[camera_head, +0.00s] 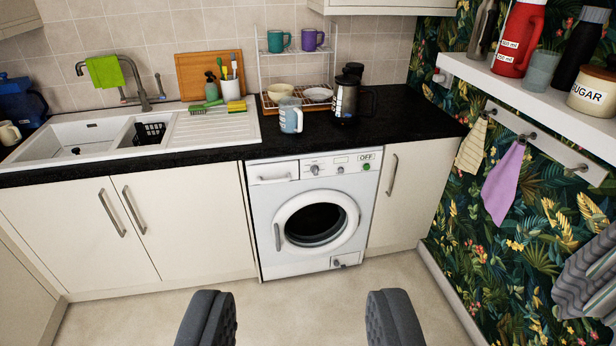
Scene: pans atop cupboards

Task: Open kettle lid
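The kettle (345,102) is dark and shiny with a black handle on its right side. It stands upright on the black worktop (420,110), near the back wall and above the right side of the washing machine. A black rounded shape shows at and behind its top; I cannot tell whether this is the lid or another thing, or whether the lid is open. My gripper (298,318) is at the bottom of the view, with its two dark padded fingers wide apart and nothing between them. It is well short of the worktop and the kettle.
A wire rack (300,52) with mugs and bowls is behind. The sink (80,140) is at left, the washing machine (315,215) below. A loaded shelf (540,100) juts from the right wall. The floor in front is clear.

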